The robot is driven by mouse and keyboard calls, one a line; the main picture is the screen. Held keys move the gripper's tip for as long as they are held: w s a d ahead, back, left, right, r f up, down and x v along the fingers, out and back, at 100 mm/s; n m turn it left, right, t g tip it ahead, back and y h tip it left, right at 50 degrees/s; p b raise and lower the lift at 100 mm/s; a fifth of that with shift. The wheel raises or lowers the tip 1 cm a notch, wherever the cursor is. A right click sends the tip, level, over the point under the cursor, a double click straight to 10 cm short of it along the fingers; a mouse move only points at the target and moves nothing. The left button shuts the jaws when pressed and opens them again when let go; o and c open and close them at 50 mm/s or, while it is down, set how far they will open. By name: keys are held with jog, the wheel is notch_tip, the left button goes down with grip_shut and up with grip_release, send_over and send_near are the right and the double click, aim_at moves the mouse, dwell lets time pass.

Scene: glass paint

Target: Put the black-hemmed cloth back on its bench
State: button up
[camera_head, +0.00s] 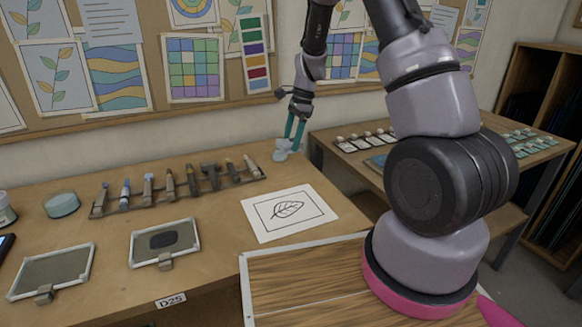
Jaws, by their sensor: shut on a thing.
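My gripper (293,131) is at the back right corner of the near bench, with its teal fingers pointing down. It is shut on a small, crumpled, pale blue-grey cloth (282,152). The cloth is at or just above the bench top; I cannot tell whether it touches. It is too small in view to show a black hem. The wooden bench (215,238) carries a label reading D25 (171,300) on its front edge.
A leaf drawing (262,225) lies on the bench, right of centre. A second bench (375,185) with small cards is behind right.

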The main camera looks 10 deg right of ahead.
notch_tip(320, 180, down, 8)
jog(key=shift+r, duration=0.1)
dwell(0.4)
jog(key=o, duration=1.1)
jog(key=shift+f, duration=0.2)
jog(key=shift+o, duration=0.2)
jog(key=shift+r, duration=0.1)
